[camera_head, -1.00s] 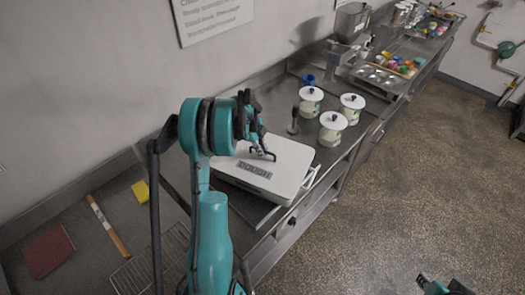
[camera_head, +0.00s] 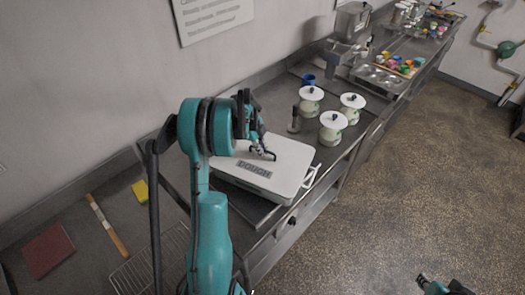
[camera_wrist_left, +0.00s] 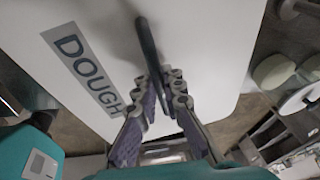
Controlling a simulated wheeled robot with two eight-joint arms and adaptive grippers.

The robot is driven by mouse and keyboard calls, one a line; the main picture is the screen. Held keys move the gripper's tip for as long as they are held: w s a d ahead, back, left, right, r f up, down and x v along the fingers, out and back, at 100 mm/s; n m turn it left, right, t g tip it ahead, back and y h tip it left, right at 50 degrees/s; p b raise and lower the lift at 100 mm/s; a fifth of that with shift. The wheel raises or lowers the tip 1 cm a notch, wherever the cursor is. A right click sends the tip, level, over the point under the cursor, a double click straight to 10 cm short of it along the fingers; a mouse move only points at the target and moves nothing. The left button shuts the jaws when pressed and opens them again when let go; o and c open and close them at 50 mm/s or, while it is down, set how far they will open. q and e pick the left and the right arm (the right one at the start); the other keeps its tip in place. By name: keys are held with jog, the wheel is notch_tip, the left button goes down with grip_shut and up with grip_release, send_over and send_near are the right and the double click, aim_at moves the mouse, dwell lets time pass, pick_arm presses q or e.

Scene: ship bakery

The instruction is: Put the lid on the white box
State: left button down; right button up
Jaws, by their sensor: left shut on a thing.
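The white lid (camera_head: 287,160) with a grey DOUGH label lies flat over the white box (camera_head: 250,188) on the counter. Whether it is fully seated or just above the rim I cannot tell. My left gripper (camera_head: 262,151) is above the lid, shut on its dark bar handle (camera_wrist_left: 148,45). In the left wrist view the lid (camera_wrist_left: 200,50) fills the upper part, and my left gripper's fingers (camera_wrist_left: 160,98) close around the handle's end. My right gripper (camera_head: 445,286) shows only partly at the bottom right edge, away from the counter.
Several pale jars with white tops (camera_head: 333,120) stand right of the box, near a dark upright item (camera_head: 294,122) and a blue cup (camera_head: 309,79). A yellow sponge (camera_head: 140,190), a wire rack (camera_head: 150,265) and a red-brown board (camera_head: 48,250) lie to the left.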

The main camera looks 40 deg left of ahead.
pick_arm(q)
jog(key=shift+f+b, duration=0.25)
jog(key=shift+b, duration=0.1)
dwell(0.3)
dwell(0.4)
jog(key=c, duration=1.1)
grip_release()
jog(key=shift+r, duration=0.15)
jog(key=shift+r+p, duration=1.85)
jog(key=shift+r, duration=1.55)
